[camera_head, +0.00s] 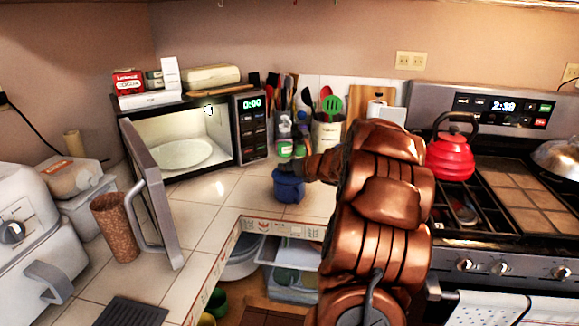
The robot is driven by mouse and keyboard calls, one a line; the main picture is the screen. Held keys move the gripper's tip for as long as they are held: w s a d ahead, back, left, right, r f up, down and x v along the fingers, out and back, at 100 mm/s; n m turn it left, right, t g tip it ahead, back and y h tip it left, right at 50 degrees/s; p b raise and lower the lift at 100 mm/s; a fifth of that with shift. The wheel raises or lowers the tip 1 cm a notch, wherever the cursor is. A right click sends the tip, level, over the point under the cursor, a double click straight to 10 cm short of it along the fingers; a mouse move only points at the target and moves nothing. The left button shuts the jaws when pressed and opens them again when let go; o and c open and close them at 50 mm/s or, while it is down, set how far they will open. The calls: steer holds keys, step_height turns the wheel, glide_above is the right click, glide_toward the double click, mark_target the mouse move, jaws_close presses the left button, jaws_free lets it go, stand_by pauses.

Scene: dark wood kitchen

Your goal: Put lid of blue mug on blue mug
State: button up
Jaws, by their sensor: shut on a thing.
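The blue mug (289,189) stands upright on the tiled counter near its inner corner, in front of the utensil jars. A small dark blue piece, which looks like the lid (285,169), is at the top of the mug. I cannot tell whether it sits on the rim or is held just over it. My copper arm reaches in from the lower right. My gripper (304,170) is at the mug's upper right side, shut on what looks like the lid. The fingertips are small and partly hidden against the mug.
An open microwave (245,125) with a plate (181,153) inside stands behind left, its door (150,190) swung toward me. Utensil jars (327,132) stand behind the mug. A red kettle (451,155) sits on the stove at right. Bare tiles lie left of the mug.

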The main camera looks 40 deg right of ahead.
steer(key=shift+f, duration=0.2)
steer(key=shift+f, duration=0.15)
steer(key=o, duration=1.2)
steer(key=shift+c, duration=0.2)
steer(key=b+v, duration=0.2)
steer(key=v, duration=1)
steer(key=shift+r, duration=0.2)
